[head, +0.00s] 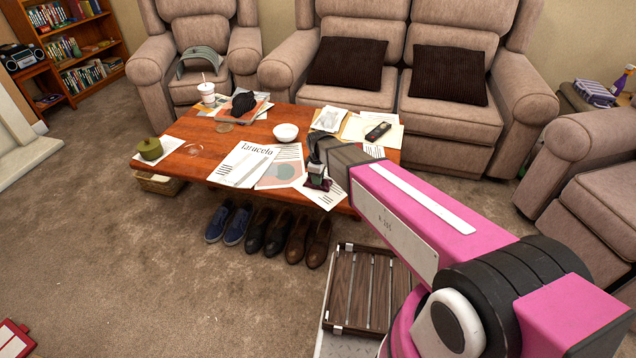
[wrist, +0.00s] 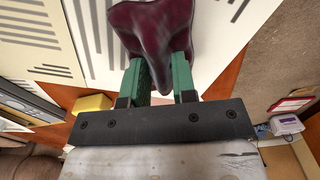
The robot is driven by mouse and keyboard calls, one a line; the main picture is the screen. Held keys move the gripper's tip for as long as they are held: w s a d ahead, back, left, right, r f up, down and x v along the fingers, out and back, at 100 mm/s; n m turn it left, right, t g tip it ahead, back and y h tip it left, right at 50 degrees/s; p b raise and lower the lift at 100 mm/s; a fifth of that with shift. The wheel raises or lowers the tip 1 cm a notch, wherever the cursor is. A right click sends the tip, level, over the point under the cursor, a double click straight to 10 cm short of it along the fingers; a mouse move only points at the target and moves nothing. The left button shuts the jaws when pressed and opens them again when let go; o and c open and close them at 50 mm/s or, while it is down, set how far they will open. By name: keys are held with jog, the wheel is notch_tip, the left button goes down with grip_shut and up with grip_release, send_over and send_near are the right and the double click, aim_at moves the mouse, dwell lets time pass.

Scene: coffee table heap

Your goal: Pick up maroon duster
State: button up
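The maroon duster (wrist: 155,28) is a bunched dark red cloth at the top middle of the wrist view. My gripper (wrist: 160,66) has its two green fingers on either side of the cloth. The cloth narrows and fills the gap between the fingertips, so the gripper looks shut on it. In the head view my gripper (head: 317,168) points down at the front edge of the coffee table (head: 205,165), over printed sheets.
Several shoes (head: 277,233) line the floor in front. Sofas (head: 440,115) stand behind.

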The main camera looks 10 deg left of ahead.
jog(key=shift+r, duration=0.15)
jog(key=shift+r, duration=0.55)
notch_tip(320, 180, up, 2)
jog(key=shift+r, duration=0.25)
jog(key=s+a+r, duration=0.3)
jog(key=s+r, duration=0.4)
jog(key=s, duration=0.4)
jog(key=shift+s+a+r, duration=0.1)
jog(key=shift+o, duration=0.3)
